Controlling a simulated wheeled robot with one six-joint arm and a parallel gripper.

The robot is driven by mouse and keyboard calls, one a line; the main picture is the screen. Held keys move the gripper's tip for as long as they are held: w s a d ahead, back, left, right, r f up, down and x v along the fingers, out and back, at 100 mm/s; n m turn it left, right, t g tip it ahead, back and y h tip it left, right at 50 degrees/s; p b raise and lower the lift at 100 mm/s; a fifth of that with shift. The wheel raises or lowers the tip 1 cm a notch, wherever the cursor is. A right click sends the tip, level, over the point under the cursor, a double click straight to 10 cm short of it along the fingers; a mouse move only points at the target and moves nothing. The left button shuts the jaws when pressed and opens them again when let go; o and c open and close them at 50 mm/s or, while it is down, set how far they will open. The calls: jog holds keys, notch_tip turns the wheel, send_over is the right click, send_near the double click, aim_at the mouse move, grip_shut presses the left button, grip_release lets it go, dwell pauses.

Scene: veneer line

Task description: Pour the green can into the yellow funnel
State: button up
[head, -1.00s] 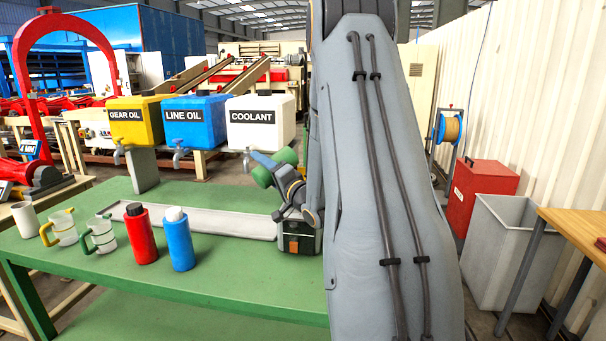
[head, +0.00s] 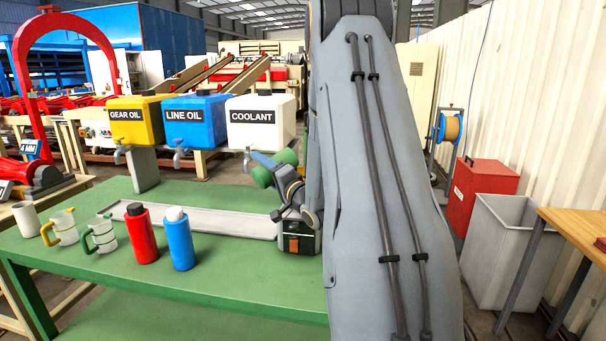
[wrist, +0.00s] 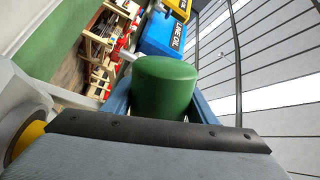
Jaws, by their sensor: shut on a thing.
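My gripper (head: 275,168) is shut on the green can (head: 288,157), above the right part of the green bench. The can looks tilted well over in the head view, with one blue finger across its middle. In the wrist view the can (wrist: 165,85) sits between the two blue fingers. A yellow part (wrist: 27,137) inside a pale grey round rim shows at the lower left of the wrist view. I cannot tell whether it is the yellow funnel. No yellow funnel shows clearly in the head view, where my arm hides much of the bench's right end.
A dark box (head: 299,238) stands on the bench below my gripper. A red bottle (head: 140,234), a blue bottle (head: 178,240), jugs (head: 101,234) and a white cup (head: 27,219) stand left. Behind are gear oil (head: 136,120), line oil (head: 197,120) and coolant (head: 261,122) tanks.

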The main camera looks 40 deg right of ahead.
jog(key=shift+m, duration=0.4)
dwell(0.7)
jog(key=shift+d+r+m+p, duration=0.25)
jog(key=shift+d+m+p, duration=0.1)
jog(key=shift+p, duration=0.25)
dwell(0.5)
